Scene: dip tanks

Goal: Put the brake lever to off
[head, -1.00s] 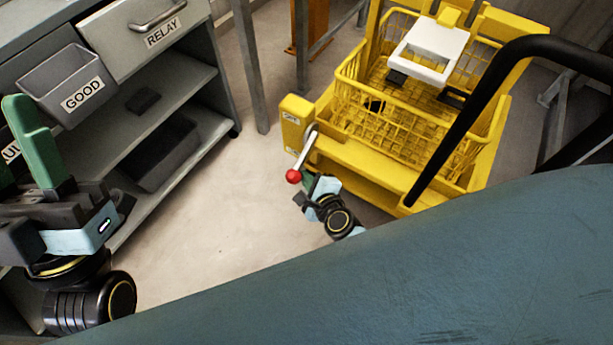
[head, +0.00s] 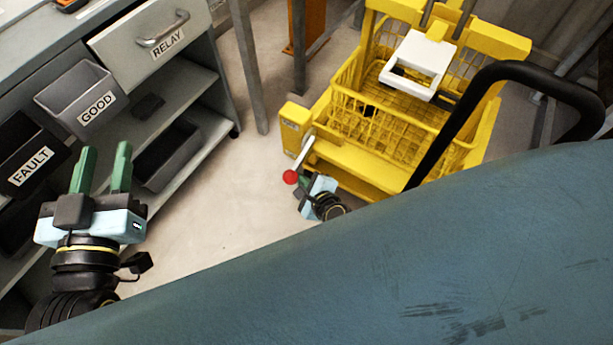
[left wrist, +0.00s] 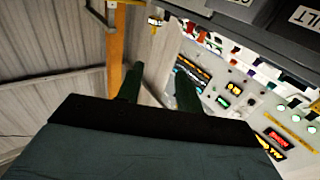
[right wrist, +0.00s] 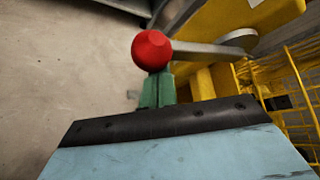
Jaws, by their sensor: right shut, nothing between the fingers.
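The brake lever is a grey metal arm (head: 304,156) with a red ball knob (head: 290,177), on the near left corner post of the yellow cart (head: 293,130). In the head view the lever slants down and left to its knob. In the right wrist view the lever (right wrist: 205,48) runs from a round pivot at the right to the red knob (right wrist: 151,50). My right gripper (right wrist: 157,90) is shut and empty, its green fingertips right at the knob; whether they touch it I cannot tell. My left gripper (head: 101,160) is open and empty, left of the cart.
A grey shelf unit at the left has a RELAY drawer (head: 150,35), a GOOD bin (head: 85,95) and a FAULT bin (head: 30,155). The cart carries a white tray (head: 417,65) and a black push handle (head: 470,110). Pale floor lies clear between shelf and cart.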

